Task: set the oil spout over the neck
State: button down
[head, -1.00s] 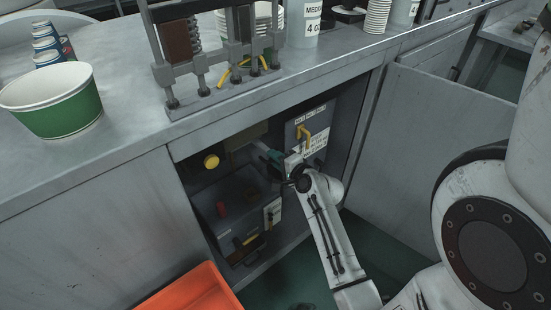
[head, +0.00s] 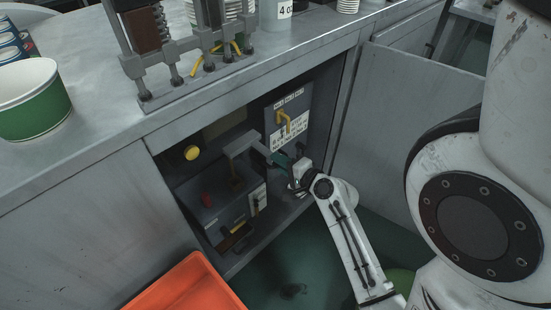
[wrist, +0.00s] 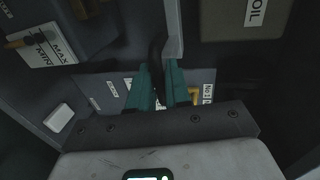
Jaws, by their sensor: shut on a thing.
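My gripper (head: 281,160), with green fingers, is inside the open cabinet below the counter. It is shut on the oil spout (head: 242,142), a grey angled bar reaching left above a dark box (head: 222,203). In the wrist view, the green fingers (wrist: 161,88) close around a dark part beside the grey spout bar (wrist: 173,30). The box shows a MAX/MIN label (wrist: 50,55) there, and a red part (head: 206,200) on top in the head view. I cannot clearly make out the neck, or whether the spout end lies over it.
A container labelled OIL (wrist: 237,20) is at the upper right of the wrist view. A panel with a yellow handle (head: 285,117) is on the cabinet's back right. A yellow knob (head: 192,153) is at left. An orange bin (head: 185,288) stands in front.

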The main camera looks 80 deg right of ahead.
jog(key=shift+s+a+f, duration=0.1)
jog(key=shift+s, duration=0.1)
jog(key=c, duration=1.3)
grip_release()
jog(key=v, duration=1.1)
jog(key=shift+w, duration=0.1)
